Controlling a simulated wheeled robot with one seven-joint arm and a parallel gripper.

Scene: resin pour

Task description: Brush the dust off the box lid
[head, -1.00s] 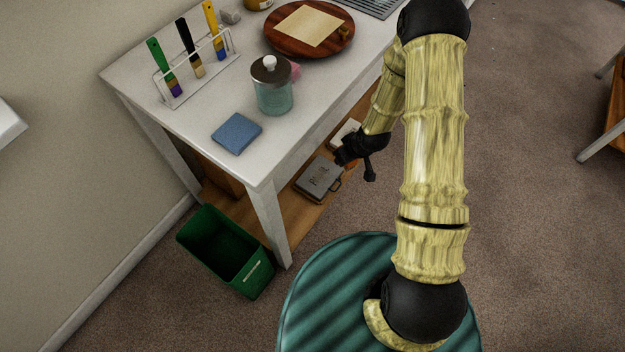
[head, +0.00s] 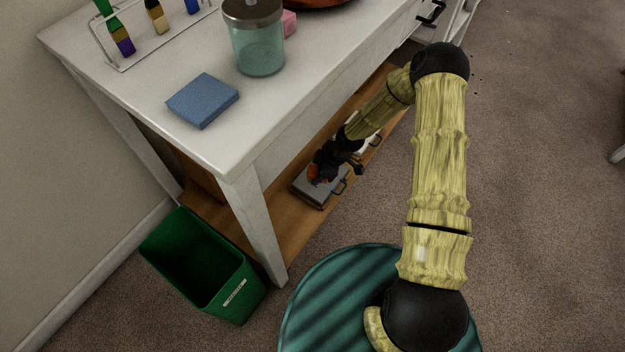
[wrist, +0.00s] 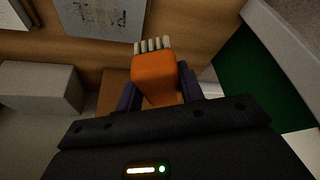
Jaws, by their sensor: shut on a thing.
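The grey box (head: 312,197) with a dark handle lies on the low wooden shelf under the table. Its grey lid (wrist: 100,18) shows in part at the top of the wrist view, with faint darker marks on it. My gripper (wrist: 158,88) is shut on an orange brush (wrist: 155,72) with pale bristles (wrist: 152,45). The bristles point toward the shelf boards, near the lid's lower right corner in the wrist view. In the head view my gripper (head: 325,163) is over the box's far side, and the brush shows as a small orange patch. Whether the bristles touch anything is unclear.
A white thing (head: 369,146) lies beside the box on the shelf. The table's front leg (head: 258,215) and its top edge stand close to my arm. A green bin (head: 205,262) stands left of that leg. A blue block (head: 203,98) and a jar (head: 256,45) are on the tabletop.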

